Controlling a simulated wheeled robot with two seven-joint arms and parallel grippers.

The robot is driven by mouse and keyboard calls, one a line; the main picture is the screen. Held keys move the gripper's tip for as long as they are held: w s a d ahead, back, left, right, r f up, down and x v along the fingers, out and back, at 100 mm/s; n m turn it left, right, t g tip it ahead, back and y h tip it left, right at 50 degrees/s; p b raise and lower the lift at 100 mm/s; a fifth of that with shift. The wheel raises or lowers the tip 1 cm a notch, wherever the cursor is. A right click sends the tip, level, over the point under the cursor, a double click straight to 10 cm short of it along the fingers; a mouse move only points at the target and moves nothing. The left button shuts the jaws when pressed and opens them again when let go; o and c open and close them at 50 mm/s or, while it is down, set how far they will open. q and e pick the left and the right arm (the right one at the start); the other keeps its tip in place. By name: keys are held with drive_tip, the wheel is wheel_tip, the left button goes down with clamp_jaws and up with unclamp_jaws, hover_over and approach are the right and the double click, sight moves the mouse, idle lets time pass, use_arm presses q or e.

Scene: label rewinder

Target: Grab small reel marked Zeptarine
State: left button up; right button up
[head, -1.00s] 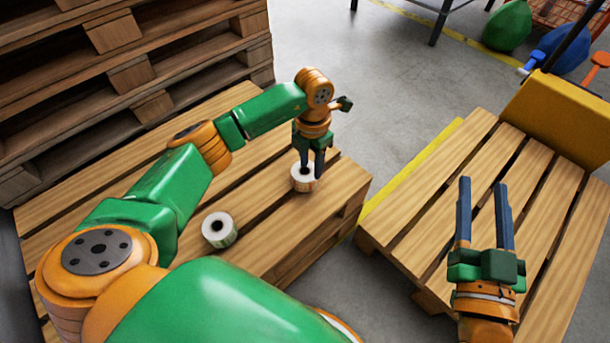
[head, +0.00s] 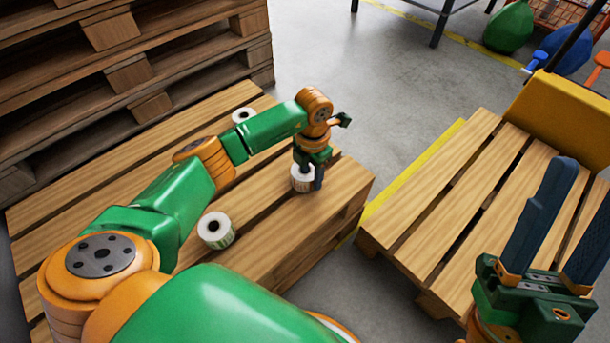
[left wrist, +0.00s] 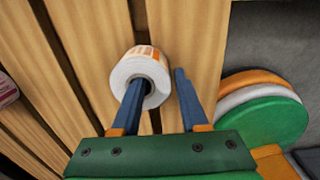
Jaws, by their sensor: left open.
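A small white label reel (head: 299,184) stands on the left pallet, near its right end. My left gripper (head: 310,184) is open over it, pointing down. In the left wrist view, one finger overlaps the hole of this reel (left wrist: 126,70), which has orange print on its side, and the other finger is to its right, outside it. I cannot tell how deep the finger sits. A second reel (head: 216,231) with a greenish side stands nearer, and a third (head: 243,115) stands behind my left arm. No name is readable on any reel. My right gripper (head: 587,185) is open and empty.
The reels stand on a slatted wooden pallet (head: 265,240). Stacked pallets (head: 130,60) rise at the back left. A second pallet (head: 440,215) lies at the right, with a yellow block (head: 560,115) at its far end. Grey floor lies between.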

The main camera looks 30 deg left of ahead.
use_arm(q)
clamp_jaws()
